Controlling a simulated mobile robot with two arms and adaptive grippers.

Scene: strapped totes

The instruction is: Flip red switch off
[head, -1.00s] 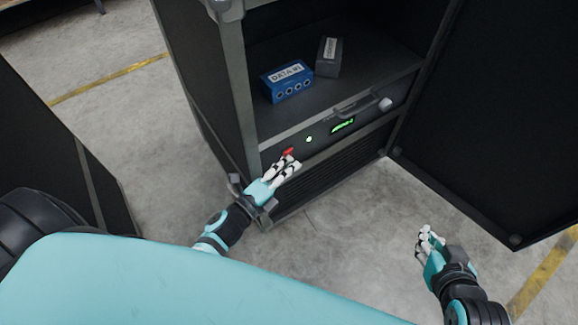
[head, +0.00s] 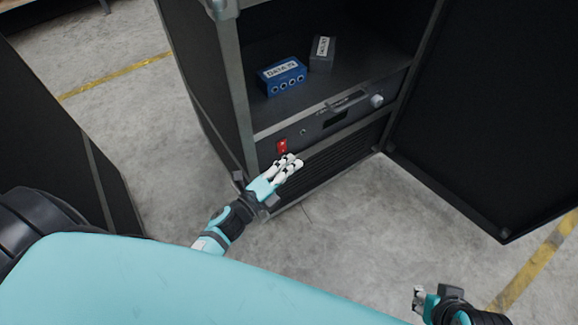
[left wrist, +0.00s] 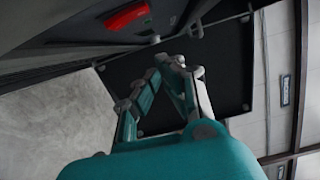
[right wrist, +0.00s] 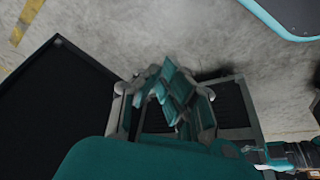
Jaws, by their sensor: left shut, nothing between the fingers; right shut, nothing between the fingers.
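The red switch (head: 282,146) is on the left end of the front panel of a unit in the black cabinet. It also shows large and red in the left wrist view (left wrist: 127,16), near the top. The round indicator and the small display (head: 335,117) beside it are dark. My left gripper (head: 294,163) is shut and empty, just below and right of the switch, apart from it in the picture. My right gripper (head: 418,292) is shut and empty, low over the floor at the lower right; its fingers show in the right wrist view (right wrist: 172,90).
A blue box labelled DATA (head: 282,78) and a dark grey labelled box (head: 322,54) stand on the shelf above the panel. A handle and a round knob (head: 377,100) are on the panel's right. The open black door (head: 480,110) stands at the right. Grey floor is clear in front.

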